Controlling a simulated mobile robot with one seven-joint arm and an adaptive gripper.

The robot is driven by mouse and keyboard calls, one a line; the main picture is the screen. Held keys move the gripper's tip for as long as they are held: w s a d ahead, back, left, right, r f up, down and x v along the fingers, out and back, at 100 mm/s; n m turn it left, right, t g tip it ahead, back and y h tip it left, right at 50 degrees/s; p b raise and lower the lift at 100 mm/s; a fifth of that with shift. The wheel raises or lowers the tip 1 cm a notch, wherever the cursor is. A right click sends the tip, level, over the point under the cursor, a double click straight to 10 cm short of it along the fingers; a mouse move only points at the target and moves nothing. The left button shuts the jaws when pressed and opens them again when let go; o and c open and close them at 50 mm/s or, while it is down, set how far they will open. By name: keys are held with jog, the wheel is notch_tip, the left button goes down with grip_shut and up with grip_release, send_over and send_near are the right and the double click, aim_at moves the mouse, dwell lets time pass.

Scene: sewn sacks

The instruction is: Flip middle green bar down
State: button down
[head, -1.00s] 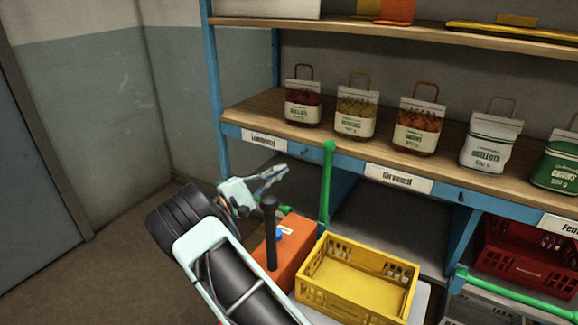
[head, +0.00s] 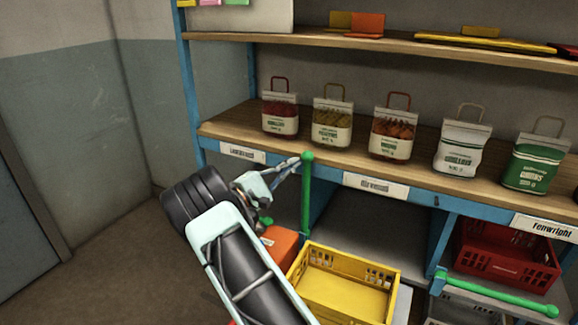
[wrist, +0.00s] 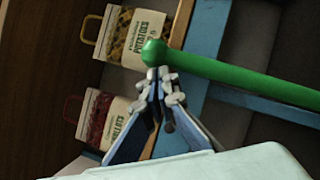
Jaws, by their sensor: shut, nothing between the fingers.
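An upright green bar (head: 306,200) stands at the left side of the middle bay, its rounded top just below the shelf board. In the wrist view its green knob and shaft (wrist: 230,75) cross from the centre to the right edge. My gripper (head: 297,161) is shut and empty, with its fingertips beside the bar's top end, on its left. In the wrist view the fingertips (wrist: 166,82) lie right against the knob's edge in the picture; I cannot tell whether they touch it.
Several sacks stand on the shelf (head: 225,130) above, including a potatoes sack (wrist: 130,38). A yellow crate (head: 345,300) and an orange box (head: 283,245) sit below. A second green bar (head: 497,294) lies across the right bay before a red crate (head: 505,258).

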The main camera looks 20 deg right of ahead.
jog(key=shift+s, duration=0.1)
jog(key=shift+s+d+r+m+g, duration=0.1)
jog(key=shift+s+d+m+g, duration=0.2)
jog(key=shift+s+d+m, duration=0.85)
jog(key=shift+s+d+n, duration=0.2)
jog(key=shift+d+n, duration=0.05)
jog(key=shift+w+a+f+b, duration=0.2)
jog(key=shift+a+f+b, duration=0.2)
jog(key=shift+b, duration=0.25)
jog(key=b, duration=0.1)
send_near(307, 165)
jog(key=a, duration=0.5)
jog(key=shift+w+f, duration=0.15)
jog(key=shift+f, duration=0.2)
